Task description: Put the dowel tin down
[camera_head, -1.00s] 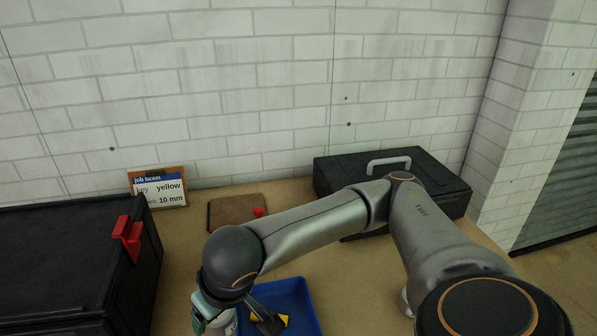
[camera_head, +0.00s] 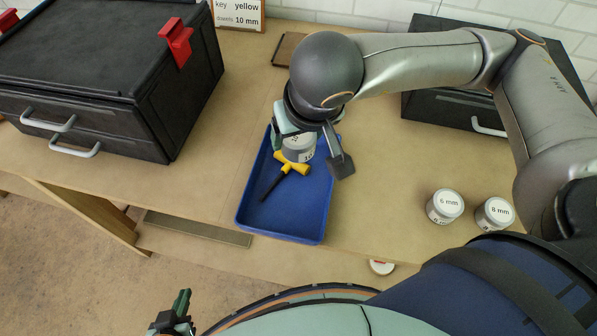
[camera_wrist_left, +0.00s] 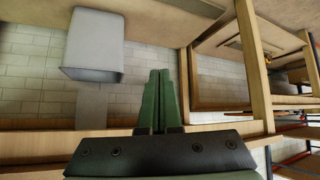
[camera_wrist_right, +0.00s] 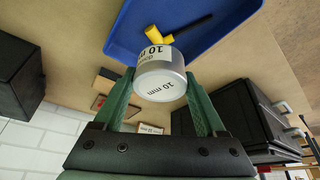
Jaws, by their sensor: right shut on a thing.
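The dowel tin (camera_head: 297,149) is a grey-silver round tin. In the right wrist view its white lid (camera_wrist_right: 162,86) reads "10 mm". My right gripper (camera_head: 303,138) is shut on its sides and holds it over the far part of the blue tray (camera_head: 285,222). I cannot tell whether the tin's base touches the tray. A yellow-and-black tool (camera_head: 286,172) lies in the tray close beside the tin and is partly hidden by it. My left gripper (camera_head: 180,306) is low at the bottom left, away from the table. Its fingers (camera_wrist_left: 157,90) are together and empty.
Tins marked 6 mm (camera_head: 445,205) and 8 mm (camera_head: 494,213) stand right of the tray. A black drawer box (camera_head: 110,85) with a red latch is at left; another black case (camera_head: 445,108) is behind. A job card (camera_head: 238,14) reads yellow key, 10 mm dowels. The tray's near half is mostly clear.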

